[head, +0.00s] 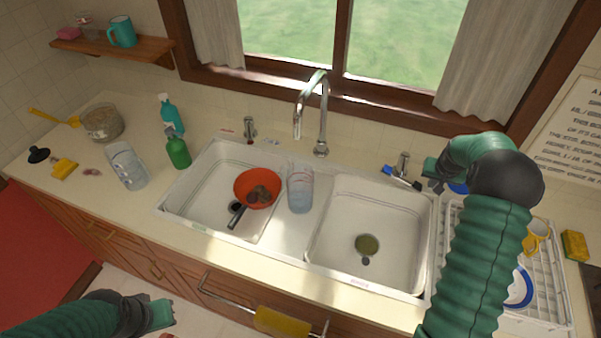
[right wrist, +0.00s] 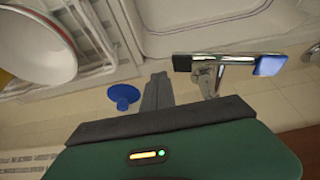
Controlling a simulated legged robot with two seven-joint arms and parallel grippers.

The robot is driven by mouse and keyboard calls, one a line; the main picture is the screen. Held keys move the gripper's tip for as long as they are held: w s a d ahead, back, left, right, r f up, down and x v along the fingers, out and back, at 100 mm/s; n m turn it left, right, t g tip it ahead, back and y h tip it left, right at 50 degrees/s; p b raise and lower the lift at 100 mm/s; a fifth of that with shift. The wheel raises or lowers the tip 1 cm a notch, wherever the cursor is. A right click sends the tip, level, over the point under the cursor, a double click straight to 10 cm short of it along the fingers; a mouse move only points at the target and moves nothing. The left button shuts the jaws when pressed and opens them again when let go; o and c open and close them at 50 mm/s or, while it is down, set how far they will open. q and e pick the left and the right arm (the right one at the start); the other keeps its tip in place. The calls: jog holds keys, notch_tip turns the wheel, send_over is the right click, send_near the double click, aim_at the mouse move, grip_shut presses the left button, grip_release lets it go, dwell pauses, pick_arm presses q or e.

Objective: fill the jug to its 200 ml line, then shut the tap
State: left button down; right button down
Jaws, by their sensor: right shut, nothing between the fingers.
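The clear jug (head: 300,190) stands upright on the divider between the two basins, below the chrome spout (head: 312,105). It looks bluish inside, but its level and 200 ml line are too small to read. I cannot make out a stream from the spout. The right tap (head: 402,165) has a cross lever with a blue end, also in the right wrist view (right wrist: 228,62). My right gripper (head: 432,178) is shut and empty beside this tap; its fingers (right wrist: 157,92) seem apart from the lever. My left gripper (head: 163,313) is low in front of the counter, its jaws unclear.
Another tap (head: 250,128) stands left of the spout. A red colander (head: 257,187) sits over the left basin. The right basin (head: 390,230) holds only a drain. A dish rack (head: 555,300) stands right, and a blue suction-cup-like thing (right wrist: 123,95) is near my right fingers.

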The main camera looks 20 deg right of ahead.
notch_tip(320, 180, up, 7)
jog(key=p, duration=0.4)
jog(key=shift+f, duration=0.15)
jog(key=shift+s+f, duration=0.1)
